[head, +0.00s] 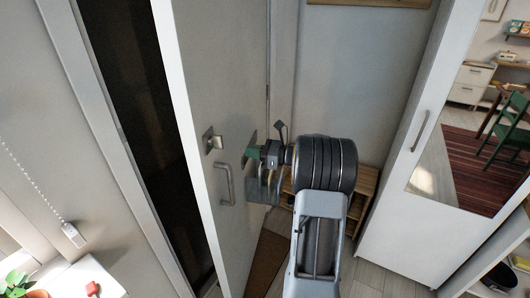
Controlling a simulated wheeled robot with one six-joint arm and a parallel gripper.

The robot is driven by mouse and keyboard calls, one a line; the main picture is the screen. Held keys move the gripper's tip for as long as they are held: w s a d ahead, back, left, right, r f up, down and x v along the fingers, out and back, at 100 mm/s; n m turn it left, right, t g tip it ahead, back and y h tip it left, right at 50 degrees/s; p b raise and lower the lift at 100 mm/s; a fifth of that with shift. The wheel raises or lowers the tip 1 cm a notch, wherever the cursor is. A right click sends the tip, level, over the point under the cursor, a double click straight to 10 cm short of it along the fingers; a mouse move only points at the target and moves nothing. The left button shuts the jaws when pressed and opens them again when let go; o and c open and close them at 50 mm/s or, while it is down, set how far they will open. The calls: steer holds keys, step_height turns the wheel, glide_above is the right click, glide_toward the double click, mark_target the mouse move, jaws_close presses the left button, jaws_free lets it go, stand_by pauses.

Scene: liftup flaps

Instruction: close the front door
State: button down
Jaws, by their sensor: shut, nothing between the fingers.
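The front door (228,95) is a tall light panel standing ajar. A dark gap (137,120) shows between its free edge and the frame (100,110) on the left. A metal pull handle (226,184) and a small square lock fitting (212,140) sit near that edge. My gripper (255,152) is shut and empty, at the door's inner face just right of the lock fitting and the handle. I cannot tell whether its tips touch the panel. My wrist hides part of what lies behind it.
A white mirrored wardrobe (412,165) stands on the right. A low wooden shelf (366,188) is behind my wrist. A brown mat (266,262) lies on the floor beside the door. A white surface (90,280) with a plant (15,285) is at the lower left.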

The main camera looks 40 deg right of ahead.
mark_target(228, 148)
steer(key=shift+p+x, duration=0.45)
steer(key=shift+x, duration=2.55)
